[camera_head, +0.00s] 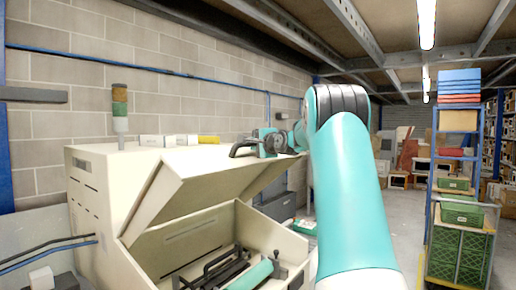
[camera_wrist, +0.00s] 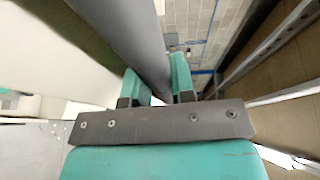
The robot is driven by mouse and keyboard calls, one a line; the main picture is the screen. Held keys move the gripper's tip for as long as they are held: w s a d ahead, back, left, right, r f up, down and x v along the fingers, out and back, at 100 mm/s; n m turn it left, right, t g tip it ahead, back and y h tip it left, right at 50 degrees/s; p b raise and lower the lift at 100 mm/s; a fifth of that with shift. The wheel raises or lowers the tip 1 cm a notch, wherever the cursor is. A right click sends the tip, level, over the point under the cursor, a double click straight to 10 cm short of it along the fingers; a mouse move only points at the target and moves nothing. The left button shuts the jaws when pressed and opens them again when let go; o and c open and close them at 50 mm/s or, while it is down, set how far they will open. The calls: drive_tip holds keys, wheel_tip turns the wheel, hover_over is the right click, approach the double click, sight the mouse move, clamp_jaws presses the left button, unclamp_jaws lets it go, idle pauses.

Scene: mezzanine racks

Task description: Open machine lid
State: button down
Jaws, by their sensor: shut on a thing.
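The beige machine (camera_head: 100,200) stands at the left in the head view. Its lid (camera_head: 215,163) is raised and tilted, and the inside of the machine shows below it. A dark handle (camera_head: 243,147) sits at the lid's upper edge. My gripper (camera_head: 268,142) is at this handle, partly hidden by my own arm. In the wrist view, my gripper's two teal fingers (camera_wrist: 156,86) are shut on the thick grey handle bar (camera_wrist: 125,35), which runs between them. The lid's pale surface fills the left of the wrist view.
Dark rods and a teal cylinder (camera_head: 250,277) lie inside the machine. A signal light (camera_head: 120,110) stands on its top, with small boxes and a yellow item (camera_head: 209,140) behind the lid. A blue trolley with green crates (camera_head: 458,245) stands at the right. Floor beside the trolley is clear.

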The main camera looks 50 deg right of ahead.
drive_tip(key=shift+d, duration=0.15)
drive_tip(key=c, duration=1)
unclamp_jaws()
drive_tip(key=shift+f, duration=0.1)
drive_tip(key=b+v, duration=0.9)
drive_tip(key=v, duration=0.8)
drive_tip(key=shift+s+b, duration=0.3)
drive_tip(key=shift+b, duration=0.05)
